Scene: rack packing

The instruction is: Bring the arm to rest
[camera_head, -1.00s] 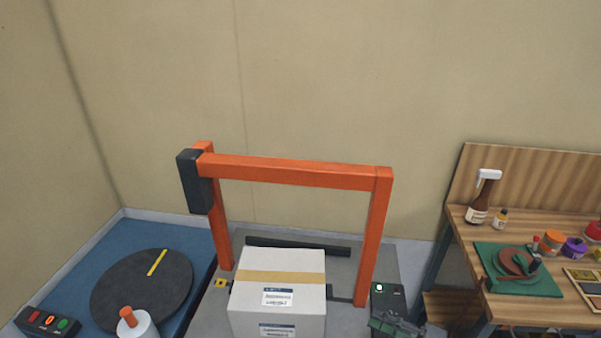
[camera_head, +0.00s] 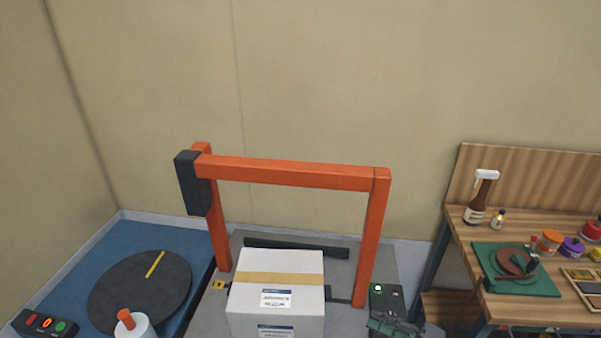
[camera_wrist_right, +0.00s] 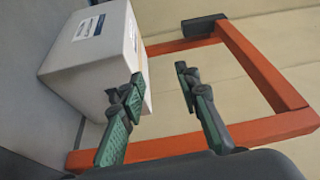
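My right gripper (camera_head: 396,326) shows at the bottom edge of the head view, just right of the white box, partly cut off. In the right wrist view my right gripper (camera_wrist_right: 160,76) has its two green fingers apart with nothing between them. The white box (camera_head: 276,290) with a tan tape strip and labels stands on the grey machine bed under the orange frame (camera_head: 290,173). In the right wrist view the box (camera_wrist_right: 92,55) is left of the fingers. My left gripper is not in view.
A small dark control box (camera_head: 384,296) sits by the frame's right leg, beside my right gripper. A black turntable (camera_head: 135,300) is at left. A wooden bench (camera_head: 470,225) at right holds a spray bottle (camera_head: 481,200) and several small items.

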